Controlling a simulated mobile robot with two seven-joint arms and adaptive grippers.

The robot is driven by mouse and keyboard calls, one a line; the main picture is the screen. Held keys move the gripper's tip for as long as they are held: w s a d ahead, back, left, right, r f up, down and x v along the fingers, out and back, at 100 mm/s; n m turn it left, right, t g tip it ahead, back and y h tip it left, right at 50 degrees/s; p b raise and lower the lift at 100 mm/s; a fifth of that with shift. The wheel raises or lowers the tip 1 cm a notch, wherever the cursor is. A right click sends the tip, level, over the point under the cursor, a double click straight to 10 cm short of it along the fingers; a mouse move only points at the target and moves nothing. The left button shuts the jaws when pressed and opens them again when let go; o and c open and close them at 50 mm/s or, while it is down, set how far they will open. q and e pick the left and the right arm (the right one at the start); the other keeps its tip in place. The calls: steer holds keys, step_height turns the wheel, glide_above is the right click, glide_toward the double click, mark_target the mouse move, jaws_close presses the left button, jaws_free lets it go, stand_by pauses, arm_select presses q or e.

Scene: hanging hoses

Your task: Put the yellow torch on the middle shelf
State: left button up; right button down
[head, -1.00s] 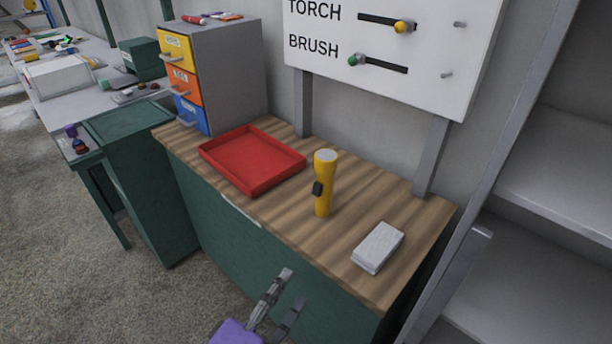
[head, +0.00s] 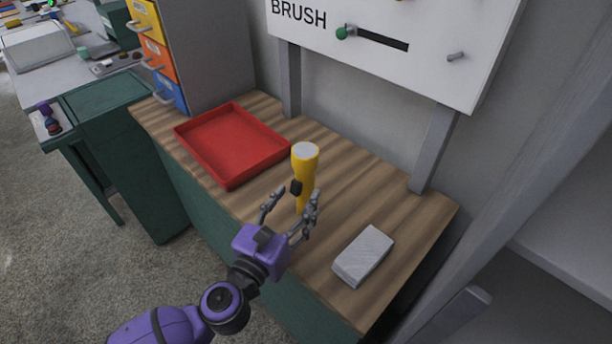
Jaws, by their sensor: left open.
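The yellow torch (head: 305,165) stands upright on the wooden bench top, with a dark switch on its side. The torch's foot is partly hidden by the gripper. Grey shelves (head: 575,225) show at the right edge, cut off by the frame, so which one is the middle shelf is unclear. My right gripper is not in view.
A red tray (head: 232,181) lies left of the torch. A grey-white block (head: 363,256) lies to its right. A white sign board (head: 440,45) on grey posts stands behind. A grey upright (head: 500,160) separates the bench from the shelves. A drawer cabinet (head: 215,50) stands at the back left.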

mark_target(301, 194)
arm_select(q)
steer(key=x, duration=0.4)
steer(key=shift+d+r, duration=0.1)
steer(key=shift+r, duration=0.05)
steer(key=shift+w+d, duration=0.15)
steer(key=shift+w, duration=0.15)
steer(key=c, duration=1.1)
jaws_close()
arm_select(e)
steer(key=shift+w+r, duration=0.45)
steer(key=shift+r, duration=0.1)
